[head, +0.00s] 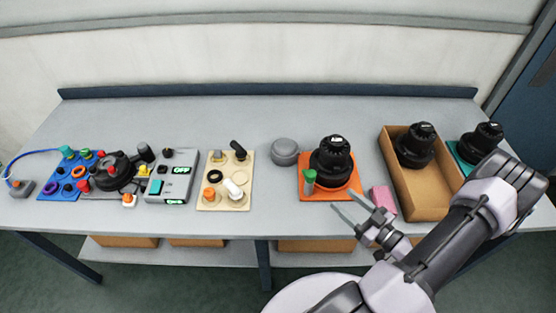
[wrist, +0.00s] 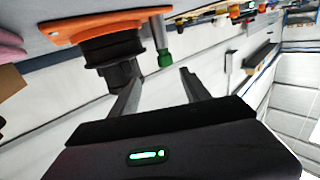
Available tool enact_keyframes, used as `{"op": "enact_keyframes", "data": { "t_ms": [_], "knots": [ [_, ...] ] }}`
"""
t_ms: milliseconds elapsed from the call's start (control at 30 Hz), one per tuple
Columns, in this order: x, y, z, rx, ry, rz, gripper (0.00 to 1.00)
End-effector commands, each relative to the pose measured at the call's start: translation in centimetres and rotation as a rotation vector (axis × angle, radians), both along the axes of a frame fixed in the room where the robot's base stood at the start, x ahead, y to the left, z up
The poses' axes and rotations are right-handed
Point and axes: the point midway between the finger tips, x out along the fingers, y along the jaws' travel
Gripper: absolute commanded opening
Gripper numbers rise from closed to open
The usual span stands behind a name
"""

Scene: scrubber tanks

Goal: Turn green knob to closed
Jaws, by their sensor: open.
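The green knob (head: 309,177) sits at the front left of an orange base plate (head: 343,190), beside a black round tank (head: 332,157). In the wrist view the green knob (wrist: 165,57) is the tip of a grey stem rising from the orange plate (wrist: 92,29). The black tank (wrist: 113,58) stands just beside it. My gripper (head: 342,214) is open and empty, in front of and to the right of the knob, apart from it. In the wrist view its two fingers (wrist: 158,84) spread below the knob in the picture, with the knob near the gap between them.
A pink block (head: 382,198) lies right of the orange plate, close to my gripper. A brown tray (head: 424,203) holds another black tank. A grey round lid (head: 285,151) is behind left. A beige board (head: 225,194) with fittings stands farther left. The table front between the boards is clear.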

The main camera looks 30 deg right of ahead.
Motion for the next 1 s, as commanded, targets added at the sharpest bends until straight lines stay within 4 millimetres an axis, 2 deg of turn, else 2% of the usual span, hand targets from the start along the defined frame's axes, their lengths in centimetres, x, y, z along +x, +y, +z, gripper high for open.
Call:
{"op": "enact_keyframes", "data": {
  "t_ms": [67,167,500,700,833,1000],
  "knots": [
    [-0.5,0.7,0.1,0.014,-0.036,0.009,0.55],
    [0.9,1.1,0.1,0.014,-0.044,0.015,0.55],
    [10.6,2.7,0.0,0.011,-0.042,0.017,0.55],
    [14.6,3.2,0.0,0.01,-0.041,0.014,0.55],
    [16.0,3.3,0.1,0.01,-0.041,0.01,0.55],
    [16.5,3.4,0.1,0.011,-0.041,0.01,0.55]
  ]
}}
